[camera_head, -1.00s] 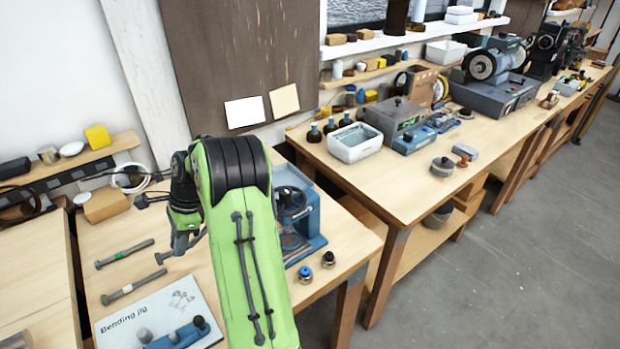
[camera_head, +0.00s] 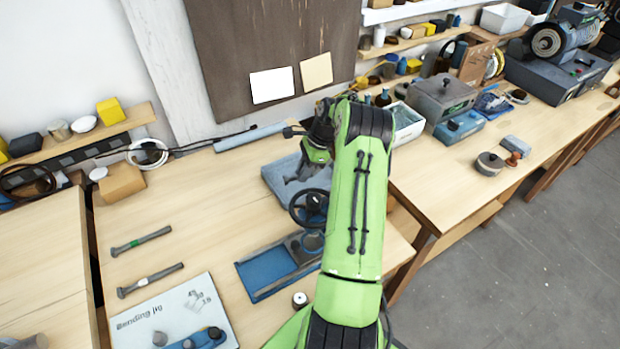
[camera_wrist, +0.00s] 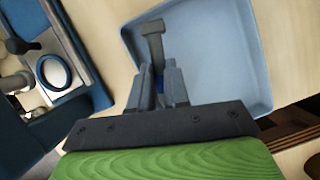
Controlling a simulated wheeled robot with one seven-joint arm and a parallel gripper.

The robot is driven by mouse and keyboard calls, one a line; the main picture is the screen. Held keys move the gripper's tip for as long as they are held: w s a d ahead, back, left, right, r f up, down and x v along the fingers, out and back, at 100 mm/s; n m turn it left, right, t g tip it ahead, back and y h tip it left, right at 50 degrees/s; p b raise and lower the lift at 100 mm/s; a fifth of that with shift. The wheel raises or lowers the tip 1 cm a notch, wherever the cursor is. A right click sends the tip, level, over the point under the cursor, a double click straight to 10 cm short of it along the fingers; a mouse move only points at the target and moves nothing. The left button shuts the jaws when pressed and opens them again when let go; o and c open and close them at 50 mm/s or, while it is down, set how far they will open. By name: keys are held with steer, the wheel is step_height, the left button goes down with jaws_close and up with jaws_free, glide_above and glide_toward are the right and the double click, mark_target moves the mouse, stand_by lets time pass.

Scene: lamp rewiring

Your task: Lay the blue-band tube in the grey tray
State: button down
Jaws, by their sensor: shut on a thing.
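The blue-band tube (camera_wrist: 153,40) is gripped in my gripper (camera_wrist: 158,82), its grey flared end sticking out past the fingertips in the wrist view. A bit of its blue band shows between the fingers. The grey tray (camera_wrist: 214,55) lies behind and below the tube in that view, its floor bare where I can see it. In the head view my gripper (camera_head: 292,180) is above the tray (camera_head: 277,184), on the bench behind the blue fixture. Whether the tube touches the tray I cannot tell. My arm hides the tray's right part.
A green-band tube (camera_head: 141,242) and another tube (camera_head: 150,280) lie on the left of the bench, by the bending jig board (camera_head: 150,306). A blue fixture with a handwheel (camera_head: 270,272) stands in front of the tray. A grey-blue roll (camera_head: 249,136) lies at the back.

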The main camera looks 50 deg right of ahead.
steer(key=shift+w+f, duration=0.1)
steer(key=shift+f, duration=3.1)
steer(key=c, duration=1.4)
jaws_free()
steer(key=shift+r, duration=0.25)
steer(key=v, duration=1.2)
steer(key=a+r+n+h, duration=0.2)
steer(key=a+r+n, duration=0.4)
steer(key=a+r, duration=0.45)
steer(key=a+r+n+h, duration=0.1)
steer(key=a+r+n, duration=0.55)
steer(key=a, duration=0.65)
steer(key=s+a+r+n+t+h, duration=0.1)
steer(key=s+a+r+n, duration=0.45)
steer(key=s+a, duration=0.35)
steer(key=s+a+f+n, duration=0.1)
steer(key=s+n, duration=0.1)
steer(key=s, duration=0.1)
steer(key=s+a+f+n+t, duration=0.1)
steer(key=s+a+n, duration=0.1)
steer(key=s, duration=0.1)
steer(key=s+a+f+n+t, duration=0.1)
steer(key=s+n, duration=0.1)
steer(key=s, duration=0.1)
steer(key=shift+s+a+f+p, duration=0.15)
steer(key=shift+s+f+p, duration=0.1)
steer(key=shift+p, duration=0.1)
